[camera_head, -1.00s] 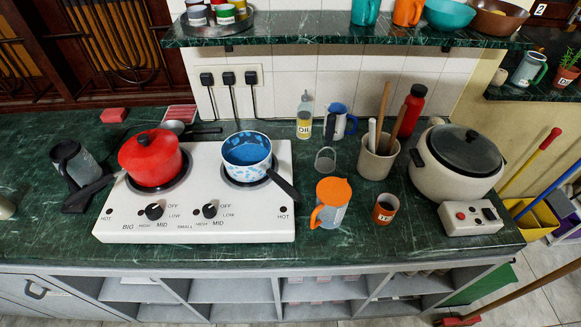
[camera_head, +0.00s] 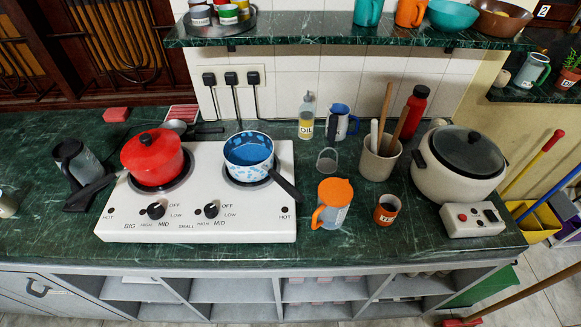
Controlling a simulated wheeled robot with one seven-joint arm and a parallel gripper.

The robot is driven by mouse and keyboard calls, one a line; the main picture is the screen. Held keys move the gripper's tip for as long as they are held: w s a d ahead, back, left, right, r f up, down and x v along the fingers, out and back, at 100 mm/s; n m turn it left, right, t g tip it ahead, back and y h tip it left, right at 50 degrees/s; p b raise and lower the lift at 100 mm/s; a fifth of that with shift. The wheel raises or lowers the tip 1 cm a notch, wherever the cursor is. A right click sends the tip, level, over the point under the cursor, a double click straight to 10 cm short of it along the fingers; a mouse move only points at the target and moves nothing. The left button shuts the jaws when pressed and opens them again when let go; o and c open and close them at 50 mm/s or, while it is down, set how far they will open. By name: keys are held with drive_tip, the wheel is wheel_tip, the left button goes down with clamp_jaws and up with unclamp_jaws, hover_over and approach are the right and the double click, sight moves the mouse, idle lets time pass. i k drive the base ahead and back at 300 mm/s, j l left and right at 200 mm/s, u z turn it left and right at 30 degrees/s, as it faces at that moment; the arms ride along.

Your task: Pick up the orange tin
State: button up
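A small orange tin (camera_head: 387,209) with a white label and a dark inside stands upright on the green marble counter (camera_head: 360,243). It is right of the jug with an orange lid and handle (camera_head: 332,203) and in front of the utensil crock (camera_head: 378,158), apart from both. Its front and open top show clearly. My gripper is not in view.
A white stove (camera_head: 225,213) holds a red pot (camera_head: 153,157) and a blue pan (camera_head: 249,155), whose handle points toward the jug. A rice cooker (camera_head: 463,160) stands right of the tin. A shelf (camera_head: 340,35) overhangs the back. Counter in front of the tin is clear.

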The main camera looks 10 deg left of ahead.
sight(387, 206)
drive_tip(key=i+j+z, duration=0.3)
drive_tip(key=j, duration=0.55)
drive_tip(key=j+z, duration=0.25)
drive_tip(key=j, duration=0.65)
drive_tip(key=i+j+z, duration=0.1)
drive_tip(key=j+z, duration=0.2)
drive_tip(key=j, duration=0.65)
